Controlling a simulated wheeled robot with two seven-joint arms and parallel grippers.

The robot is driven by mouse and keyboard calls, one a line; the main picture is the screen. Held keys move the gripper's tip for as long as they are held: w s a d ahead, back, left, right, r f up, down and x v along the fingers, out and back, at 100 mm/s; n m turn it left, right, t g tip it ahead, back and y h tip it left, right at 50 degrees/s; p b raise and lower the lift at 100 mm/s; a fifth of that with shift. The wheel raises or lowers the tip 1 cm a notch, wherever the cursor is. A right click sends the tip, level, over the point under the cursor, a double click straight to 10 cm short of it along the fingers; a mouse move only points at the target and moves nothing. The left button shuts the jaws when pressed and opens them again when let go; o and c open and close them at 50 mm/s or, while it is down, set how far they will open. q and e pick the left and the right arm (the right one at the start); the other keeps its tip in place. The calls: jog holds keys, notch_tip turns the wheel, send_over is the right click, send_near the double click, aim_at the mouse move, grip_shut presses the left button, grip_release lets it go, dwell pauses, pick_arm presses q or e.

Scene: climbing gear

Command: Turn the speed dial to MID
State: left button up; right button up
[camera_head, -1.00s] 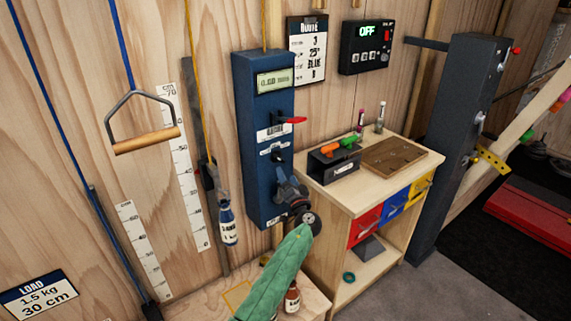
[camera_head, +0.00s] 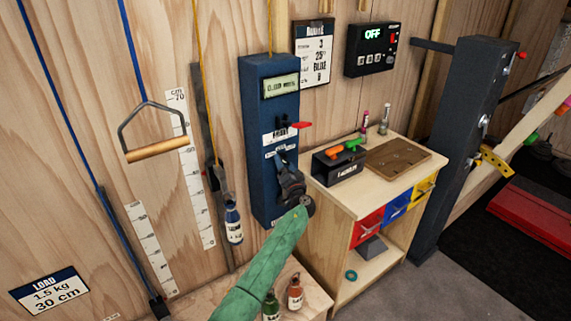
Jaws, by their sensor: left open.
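The blue control box (camera_head: 257,120) hangs on the wooden wall, with a small lit display (camera_head: 281,86) at its top. A red lever (camera_head: 300,125) sticks out of its right side beside a white label. A second label sits lower on the box face, with a dark control below it that my gripper largely hides. I cannot read the dial's setting. My left gripper (camera_head: 286,167), on the green-sleeved arm, is open in front of that lower control. I cannot tell whether its fingers touch it. My right gripper is out of view.
A wooden cabinet (camera_head: 334,215) with coloured drawers stands right of the box. Two bottles (camera_head: 295,293) stand on the low shelf below my arm. A wooden-handled pull bar (camera_head: 157,149) hangs at left.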

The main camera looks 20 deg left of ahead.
pick_arm(q)
jog(key=c, duration=1)
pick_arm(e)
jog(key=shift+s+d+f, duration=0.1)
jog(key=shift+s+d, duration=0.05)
pick_arm(q)
jog(key=shift+r+m, duration=0.1)
jog(key=shift+m, duration=0.3)
jog(key=shift+r+m+h, duration=0.1)
jog(key=shift+m+h, duration=0.5)
jog(key=shift+m, duration=0.6)
jog(key=m, duration=0.1)
jog(key=m+h+p, duration=0.1)
jog(key=m+p, duration=0.1)
jog(key=shift+s+r+g+h, duration=0.1)
jog(key=shift+r+g+h, duration=0.15)
jog(key=shift+g+h, duration=0.05)
jog(key=m+p, duration=0.3)
jog(key=shift+g+h, duration=0.3)
jog(key=shift+h, duration=0.1)
jog(key=shift+f+m, duration=0.15)
jog(key=shift+m, duration=0.15)
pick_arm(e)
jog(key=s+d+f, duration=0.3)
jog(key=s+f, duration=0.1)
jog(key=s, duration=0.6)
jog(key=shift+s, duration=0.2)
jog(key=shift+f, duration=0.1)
pick_arm(q)
jog(key=o, duration=1)
